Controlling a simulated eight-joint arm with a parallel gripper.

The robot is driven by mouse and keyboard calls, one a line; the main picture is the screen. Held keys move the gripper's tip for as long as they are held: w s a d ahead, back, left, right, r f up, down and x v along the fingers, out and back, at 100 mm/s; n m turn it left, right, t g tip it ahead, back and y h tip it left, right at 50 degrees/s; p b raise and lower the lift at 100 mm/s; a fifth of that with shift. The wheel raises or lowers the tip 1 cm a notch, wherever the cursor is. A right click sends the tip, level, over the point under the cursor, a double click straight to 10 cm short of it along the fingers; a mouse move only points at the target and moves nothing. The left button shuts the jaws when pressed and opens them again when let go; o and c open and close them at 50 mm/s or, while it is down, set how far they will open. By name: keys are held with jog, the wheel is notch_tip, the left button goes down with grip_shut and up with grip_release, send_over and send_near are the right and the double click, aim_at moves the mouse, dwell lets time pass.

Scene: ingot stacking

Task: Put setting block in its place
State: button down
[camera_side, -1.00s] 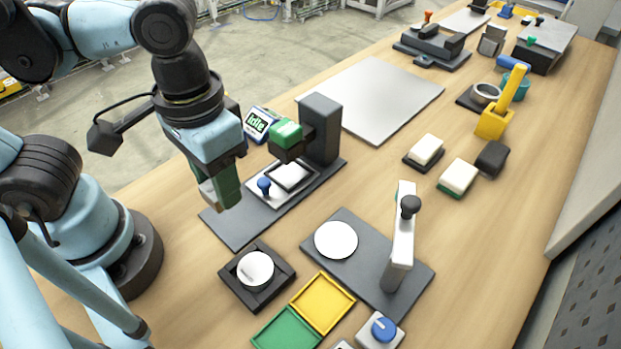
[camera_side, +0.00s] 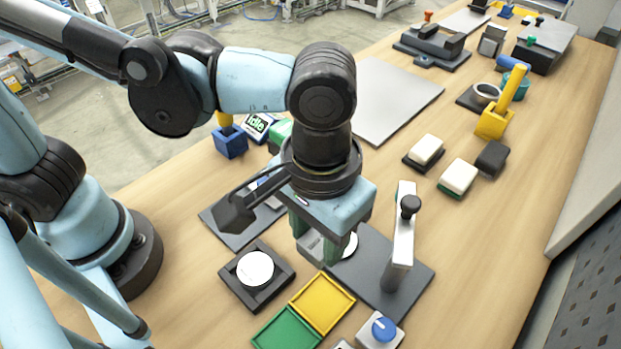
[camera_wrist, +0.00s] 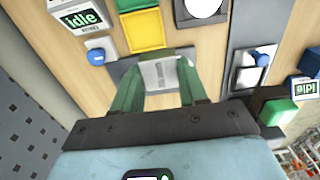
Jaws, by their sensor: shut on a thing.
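My gripper (camera_side: 322,248) has green fingers and is shut on a silver-grey block, which I take to be the setting block (camera_side: 311,243). It is over the left part of the dark base plate (camera_side: 360,262) that carries the white lever stand (camera_side: 400,240). In the wrist view the block (camera_wrist: 160,74) sits between the fingertips of my gripper (camera_wrist: 161,80), with a marked strip on its face. A white disc (camera_side: 351,243) on the plate is mostly hidden behind my gripper. I cannot tell whether the block touches the disc or plate.
A black tray with a white disc (camera_side: 255,268) is to the left. Yellow (camera_side: 322,302) and green (camera_side: 285,330) trays and a blue-knob box (camera_side: 381,330) lie in front.

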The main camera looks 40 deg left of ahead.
jog(key=w+f, duration=0.1)
jog(key=w, duration=0.1)
jog(key=w+a+f, duration=0.1)
jog(key=w+f, duration=0.1)
jog(key=w+a+f, duration=0.1)
jog(key=w, duration=0.2)
jog(key=shift+a+f, duration=0.2)
jog(key=shift+f, duration=2)
jog(key=shift+f, duration=0.1)
jog(key=c, duration=0.6)
grip_release()
notch_tip(320, 180, up, 12)
jog(key=w+a+f+t, duration=0.1)
jog(key=a+t, duration=0.6)
jog(key=a, duration=1.6)
jog(key=shift+w+a, duration=0.25)
jog(key=shift+w, duration=0.05)
